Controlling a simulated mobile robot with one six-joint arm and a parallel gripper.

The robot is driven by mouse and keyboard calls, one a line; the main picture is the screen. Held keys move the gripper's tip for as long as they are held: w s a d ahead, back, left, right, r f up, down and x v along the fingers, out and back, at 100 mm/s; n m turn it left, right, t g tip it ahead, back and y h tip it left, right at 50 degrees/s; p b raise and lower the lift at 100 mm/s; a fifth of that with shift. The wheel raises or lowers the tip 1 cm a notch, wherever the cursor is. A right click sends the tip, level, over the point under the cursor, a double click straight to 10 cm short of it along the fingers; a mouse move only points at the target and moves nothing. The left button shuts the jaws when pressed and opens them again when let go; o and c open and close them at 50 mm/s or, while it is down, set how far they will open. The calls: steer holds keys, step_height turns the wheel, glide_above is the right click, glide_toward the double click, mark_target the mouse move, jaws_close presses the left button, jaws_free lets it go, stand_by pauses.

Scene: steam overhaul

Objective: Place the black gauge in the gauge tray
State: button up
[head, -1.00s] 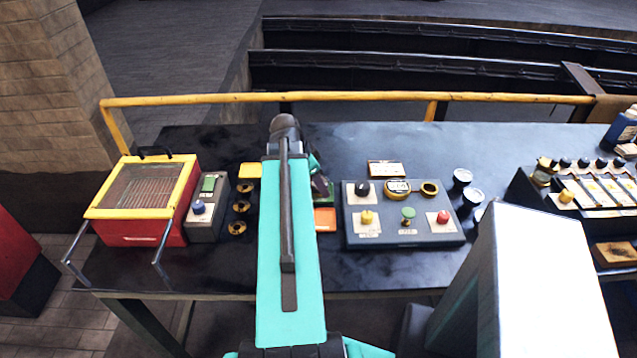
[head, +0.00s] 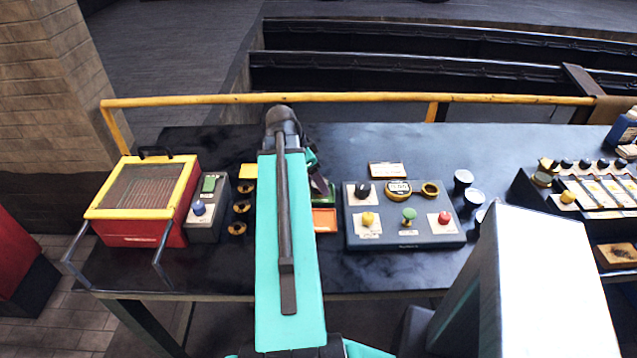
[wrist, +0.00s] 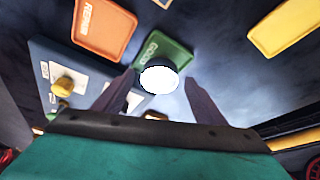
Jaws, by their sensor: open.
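A round gauge (wrist: 158,79) with a bright white face and a dark rim shows in the wrist view, between my fingers and over the green tray (wrist: 172,54). The tray's lettering looks like "GOOD". I cannot tell if the gauge touches the tray floor. My gripper (wrist: 159,90) is open, with one finger on each side of the gauge and apart from it. In the head view my arm hides most of this spot. The green tray (head: 327,196) shows only in part there, and the gauge cannot be made out.
An orange tray (head: 325,220) lies in front of the green one. A yellow tray (head: 249,171) is left of my arm. A control panel (head: 405,238) stands to the right, with dark, pale-topped cylinders (head: 474,197) beyond it. A red and yellow box (head: 140,240) stands at the left.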

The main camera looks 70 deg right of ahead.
steer(key=b+v, duration=0.1)
steer(key=v, duration=0.8)
steer(key=shift+w+r, duration=0.1)
steer(key=shift+w, duration=0.05)
stand_by(0.9)
